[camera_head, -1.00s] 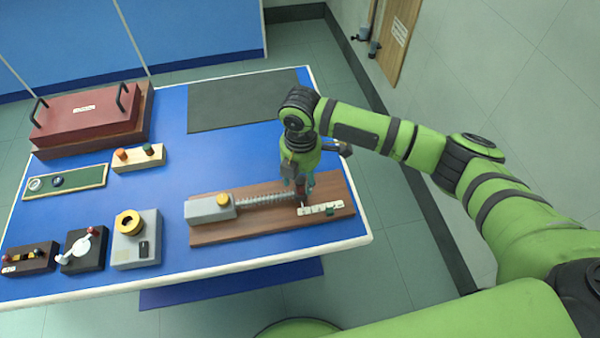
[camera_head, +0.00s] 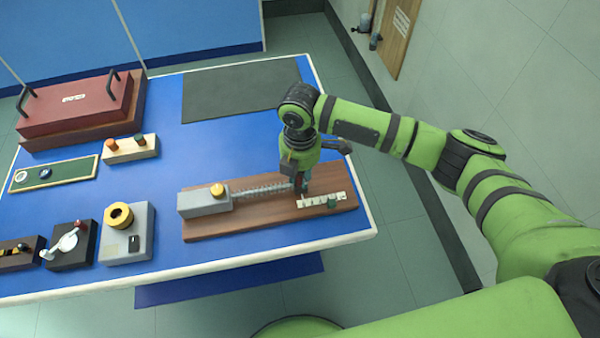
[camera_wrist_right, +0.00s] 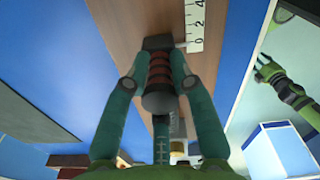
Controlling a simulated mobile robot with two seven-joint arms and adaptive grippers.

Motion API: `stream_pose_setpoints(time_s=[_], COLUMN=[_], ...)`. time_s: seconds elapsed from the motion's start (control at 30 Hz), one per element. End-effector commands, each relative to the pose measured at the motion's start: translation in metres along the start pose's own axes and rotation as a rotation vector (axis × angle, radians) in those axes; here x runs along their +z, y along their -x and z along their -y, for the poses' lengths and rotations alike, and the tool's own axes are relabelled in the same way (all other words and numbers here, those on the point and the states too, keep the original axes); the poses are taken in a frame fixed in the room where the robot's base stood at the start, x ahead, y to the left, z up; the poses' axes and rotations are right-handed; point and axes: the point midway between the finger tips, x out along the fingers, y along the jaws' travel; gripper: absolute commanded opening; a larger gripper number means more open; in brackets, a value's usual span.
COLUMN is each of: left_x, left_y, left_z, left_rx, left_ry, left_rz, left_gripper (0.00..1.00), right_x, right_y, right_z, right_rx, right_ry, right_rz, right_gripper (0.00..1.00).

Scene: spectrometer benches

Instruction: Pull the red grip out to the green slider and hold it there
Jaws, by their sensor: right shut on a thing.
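My right gripper (camera_head: 303,190) is low over the wooden board, at the free end of the spring (camera_head: 262,190). In the wrist view, its teal fingers (camera_wrist_right: 158,85) are shut around the red ribbed grip (camera_wrist_right: 160,68). A dark block on the grip sits beside the scale (camera_wrist_right: 196,25), close to its 0 mark. The red grip is mostly hidden by the gripper in the head view. The green slider (camera_head: 332,202) sits farther right along the white scale (camera_head: 316,199), apart from the gripper. A green arm part shows at the right of the wrist view; its gripper state is unclear.
The grey block (camera_head: 204,203) with a yellow knob anchors the spring on the wooden board (camera_head: 240,226). Left of it stand a grey box (camera_head: 126,245) with a yellow ring and other instruments. A dark mat (camera_head: 235,92) lies behind. The blue table between is clear.

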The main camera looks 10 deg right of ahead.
Motion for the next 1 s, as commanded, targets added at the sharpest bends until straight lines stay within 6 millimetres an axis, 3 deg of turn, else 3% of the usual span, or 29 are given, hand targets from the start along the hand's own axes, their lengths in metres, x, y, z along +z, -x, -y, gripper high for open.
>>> stream_pose_setpoints(time_s=[0.27, 1.0], left_x=[0.004, 0.003], left_y=[0.001, 0.018], left_z=[-0.001, -0.001], left_rx=[0.001, 0.001], left_ry=[0.0, 0.0], left_rz=[0.007, 0.008], left_gripper=[0.54, 0.54], right_x=[0.002, 0.03], right_y=[0.0, 0.001], right_z=[0.001, 0.013], right_rx=[-0.001, -0.003], right_ry=[-0.001, -0.003], right_rz=[0.002, 0.004], right_gripper=[0.0, 0.0])
